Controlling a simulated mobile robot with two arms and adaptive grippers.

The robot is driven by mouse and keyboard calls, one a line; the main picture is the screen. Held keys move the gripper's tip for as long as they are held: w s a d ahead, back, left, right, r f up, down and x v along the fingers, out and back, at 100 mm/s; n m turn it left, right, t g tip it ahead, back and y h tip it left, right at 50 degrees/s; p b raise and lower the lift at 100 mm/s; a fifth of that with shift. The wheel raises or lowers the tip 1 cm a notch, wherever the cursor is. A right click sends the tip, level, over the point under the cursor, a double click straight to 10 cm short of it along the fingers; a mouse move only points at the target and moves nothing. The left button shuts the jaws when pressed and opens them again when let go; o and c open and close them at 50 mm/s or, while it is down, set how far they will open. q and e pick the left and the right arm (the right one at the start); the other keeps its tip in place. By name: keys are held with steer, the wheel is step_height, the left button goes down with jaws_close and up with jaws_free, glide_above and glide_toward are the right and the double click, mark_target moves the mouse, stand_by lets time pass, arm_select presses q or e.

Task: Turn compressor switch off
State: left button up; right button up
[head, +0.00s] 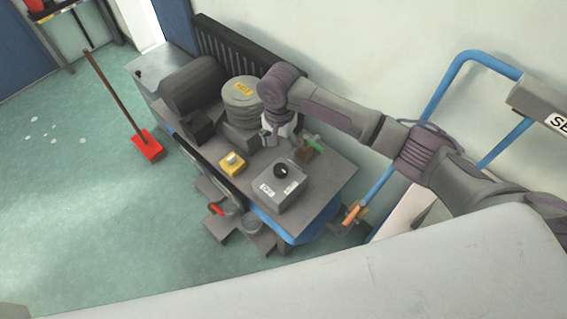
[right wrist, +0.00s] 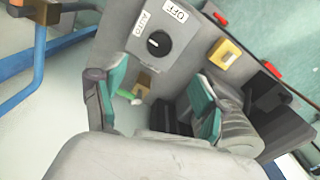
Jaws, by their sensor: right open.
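The compressor (head: 325,185) stands against the wall. Its switch is a grey box with a black round knob (head: 281,170) on top and two white labels. In the right wrist view the knob (right wrist: 158,43) sits below the labels, one of which reads OFF (right wrist: 175,13); where the knob points is too small to tell surely. My right gripper (head: 273,133) hangs over the compressor, behind the switch box and apart from it. In the right wrist view its teal-padded fingers (right wrist: 158,98) are spread and empty. My left gripper is not in view.
A yellow box (head: 232,166) sits left of the switch. A green-handled valve (head: 315,143) is behind it, near my gripper. A grey cylinder (head: 242,102) and dark motor (head: 192,84) stand farther left. A blue-framed stand (head: 450,85) is at right.

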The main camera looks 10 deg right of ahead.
mark_target(281, 168)
step_height(281, 168, down, 10)
steer(key=shift+f, duration=1)
steer(key=c, duration=1.2)
steer(key=shift+o, duration=0.2)
